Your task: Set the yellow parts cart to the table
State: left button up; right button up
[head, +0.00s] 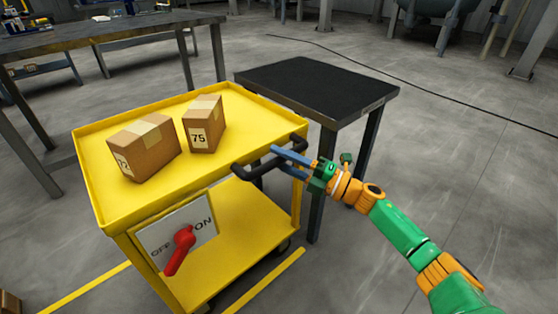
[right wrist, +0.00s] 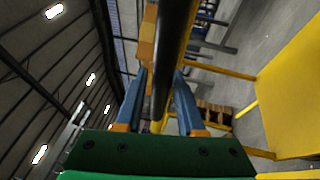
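The yellow parts cart (head: 255,215) stands at the middle left in the head view, with a black handle (head: 245,171) at its right end. Two cardboard boxes (head: 144,147) (head: 204,124) lie on its top tray. A dark-topped table (head: 318,85) stands just behind and right of the cart; their near corners look close, but contact cannot be told. My right gripper (head: 290,160) is at the handle with its blue fingers apart. In the right wrist view the black handle bar (right wrist: 174,50) runs between the fingers (right wrist: 160,105), with a gap visible. My left gripper is out of view.
A panel marked OFF and ON with a red lever (head: 181,250) is on the cart's near side. A long workbench (head: 100,35) stands behind left. Yellow floor lines (head: 265,281) run by the cart. A thin black cable (head: 430,90) crosses the floor; the floor at right is open.

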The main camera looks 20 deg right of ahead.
jog(key=shift+o, duration=0.9)
jog(key=shift+f, duration=0.1)
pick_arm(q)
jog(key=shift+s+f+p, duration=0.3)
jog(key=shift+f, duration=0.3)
pick_arm(e)
jog(key=v, duration=0.7)
jog(key=shift+d, duration=0.1)
